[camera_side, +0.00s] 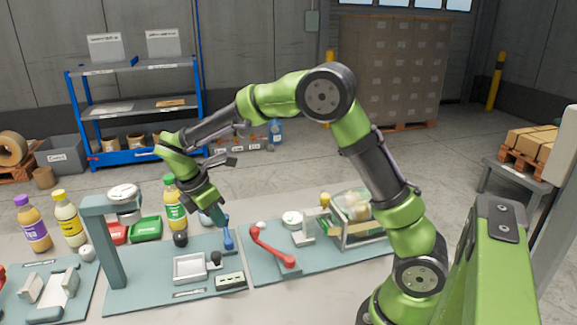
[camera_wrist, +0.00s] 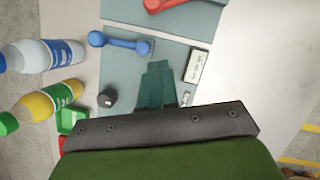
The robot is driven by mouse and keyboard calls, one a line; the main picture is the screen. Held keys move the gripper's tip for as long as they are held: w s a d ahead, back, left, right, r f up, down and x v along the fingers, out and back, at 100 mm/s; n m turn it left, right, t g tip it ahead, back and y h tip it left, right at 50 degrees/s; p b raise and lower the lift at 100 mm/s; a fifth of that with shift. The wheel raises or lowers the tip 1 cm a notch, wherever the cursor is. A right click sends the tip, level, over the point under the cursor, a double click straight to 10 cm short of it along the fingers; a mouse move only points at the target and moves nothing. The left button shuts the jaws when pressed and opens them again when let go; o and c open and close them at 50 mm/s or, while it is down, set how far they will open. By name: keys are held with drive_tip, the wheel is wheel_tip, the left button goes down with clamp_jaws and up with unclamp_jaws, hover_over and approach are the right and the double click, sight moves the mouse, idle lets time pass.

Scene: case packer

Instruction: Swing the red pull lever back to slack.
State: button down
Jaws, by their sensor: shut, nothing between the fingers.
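The red pull lever (camera_side: 272,247) is on the right-hand teal panel (camera_side: 262,272) in the side view. Its arm slants from a rounded end at upper left to a thicker end at lower right. Part of it shows at the top edge of the wrist view (camera_wrist: 172,4), cut off by the frame. My gripper (camera_side: 218,218) is shut and empty, pointing down above the left neighbouring panel. It is left of the red lever and apart from it. In the wrist view its closed teal fingers (camera_wrist: 158,78) are well below the red lever.
A blue lever (camera_side: 228,237) stands close to my fingers; the wrist view shows it too (camera_wrist: 120,42). A black knob (camera_wrist: 107,97) and a pale display block (camera_wrist: 196,66) flank the fingers. Bottles (camera_side: 175,205) stand behind. A clear-sided crate (camera_side: 362,215) is right of the lever.

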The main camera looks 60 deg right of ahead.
drive_tip(key=x, duration=0.6)
drive_tip(key=d, duration=0.1)
drive_tip(key=s+d, duration=0.1)
drive_tip(key=d, duration=0.1)
drive_tip(key=shift+s+d, duration=0.25)
drive_tip(key=shift+d, duration=0.1)
drive_tip(key=shift+d+m, duration=0.4)
drive_tip(key=shift+d, duration=0.1)
